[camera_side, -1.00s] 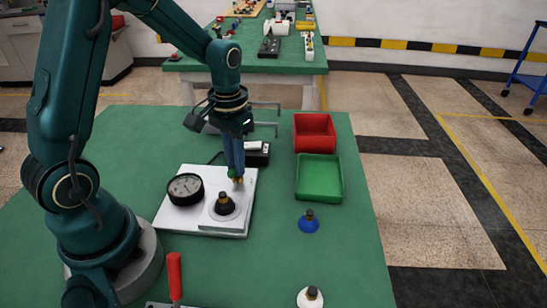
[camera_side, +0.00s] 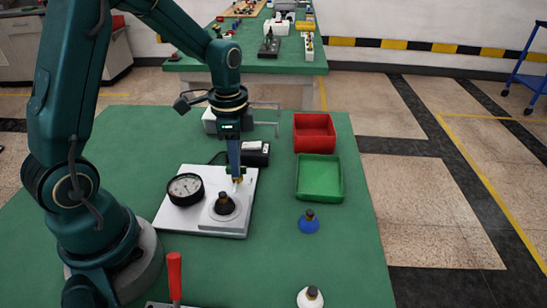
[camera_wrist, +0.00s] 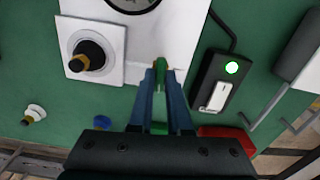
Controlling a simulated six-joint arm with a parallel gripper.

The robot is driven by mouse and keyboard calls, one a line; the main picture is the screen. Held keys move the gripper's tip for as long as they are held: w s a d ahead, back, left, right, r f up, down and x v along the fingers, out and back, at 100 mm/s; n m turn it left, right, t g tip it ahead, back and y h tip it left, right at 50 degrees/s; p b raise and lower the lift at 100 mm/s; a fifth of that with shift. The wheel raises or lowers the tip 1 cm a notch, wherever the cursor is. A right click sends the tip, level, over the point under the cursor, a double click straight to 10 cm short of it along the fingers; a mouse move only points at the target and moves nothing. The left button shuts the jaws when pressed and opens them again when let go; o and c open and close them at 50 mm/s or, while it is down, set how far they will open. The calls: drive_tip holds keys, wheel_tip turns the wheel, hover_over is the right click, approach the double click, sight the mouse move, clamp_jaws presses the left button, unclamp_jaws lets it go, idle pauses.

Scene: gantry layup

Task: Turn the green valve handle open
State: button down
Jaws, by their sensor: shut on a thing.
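My gripper (camera_side: 238,178) points down at the far right part of the white panel (camera_side: 247,200). In the wrist view its two blue fingers (camera_wrist: 161,85) are closed on the narrow green valve handle (camera_wrist: 161,66), one on each side. In the side view the fingers hide most of the handle; a bit of brass shows at their tips. On the same panel are a round black-rimmed gauge (camera_side: 185,189) and a black cone with a brass tip (camera_side: 224,204) on a square plate, both apart from the gripper.
A red bin (camera_side: 314,132) and green tray (camera_side: 319,178) are to the right. A blue cone (camera_side: 309,222), white cone (camera_side: 310,297) and red-handled tool (camera_side: 174,275) stand nearer.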

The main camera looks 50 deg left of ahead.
drive_tip(key=shift+m, duration=0.6)
drive_tip(key=shift+s, duration=0.1)
drive_tip(key=c, duration=0.9)
unclamp_jaws()
drive_tip(key=shift+o, duration=0.2)
drive_tip(key=shift+r, duration=2.55)
